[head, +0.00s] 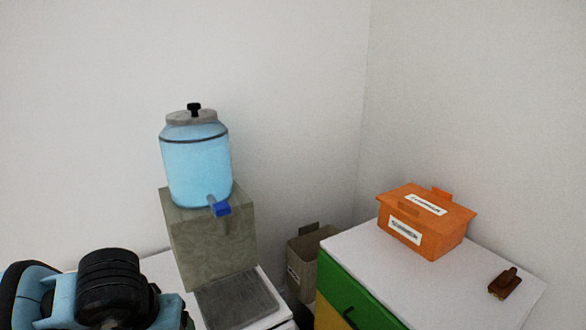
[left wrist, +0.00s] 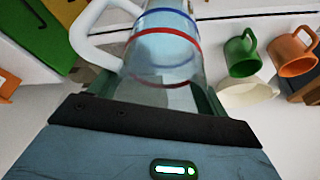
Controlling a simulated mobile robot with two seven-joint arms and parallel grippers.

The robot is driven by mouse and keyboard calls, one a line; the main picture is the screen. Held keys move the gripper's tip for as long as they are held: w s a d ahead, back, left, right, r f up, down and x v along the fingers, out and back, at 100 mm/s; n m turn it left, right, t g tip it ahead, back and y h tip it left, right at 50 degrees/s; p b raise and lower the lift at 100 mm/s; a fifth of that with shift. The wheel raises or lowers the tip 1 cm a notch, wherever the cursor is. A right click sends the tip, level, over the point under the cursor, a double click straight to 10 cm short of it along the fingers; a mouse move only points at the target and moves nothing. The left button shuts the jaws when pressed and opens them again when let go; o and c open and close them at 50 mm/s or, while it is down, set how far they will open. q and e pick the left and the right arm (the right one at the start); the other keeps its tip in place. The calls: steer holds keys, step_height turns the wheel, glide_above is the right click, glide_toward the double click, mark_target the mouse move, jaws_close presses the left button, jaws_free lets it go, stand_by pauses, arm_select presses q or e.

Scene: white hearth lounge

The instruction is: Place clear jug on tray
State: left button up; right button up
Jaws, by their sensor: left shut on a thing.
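The clear jug (left wrist: 165,60) shows in the left wrist view, with a red band, a blue band and a white handle (left wrist: 88,32). My left gripper (left wrist: 153,98) is shut on the jug, with a finger on each side of it. In the head view my left arm is at the bottom left, and the jug cannot be made out there. A dark grey tray (head: 237,302) lies at the foot of a stone block, right of my left arm. My right gripper is in neither view.
A blue-filled dispenser (head: 197,165) with a blue tap (head: 222,209) stands on the stone block (head: 212,250), above the tray. An orange box (head: 427,222) and a brown object (head: 505,283) sit on the right cabinet. A green mug (left wrist: 241,55), orange mug (left wrist: 291,52) and cream bowl (left wrist: 247,93) are near the jug.

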arm_select(q)
steer(key=shift+s+d+r+m+h, duration=0.15)
steer(key=shift+d+r+m+h, duration=0.15)
steer(key=shift+d+r+m, duration=0.4)
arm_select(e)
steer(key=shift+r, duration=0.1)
arm_select(q)
steer(key=shift+a+r, duration=0.1)
steer(key=shift+a, duration=0.1)
stand_by(0.6)
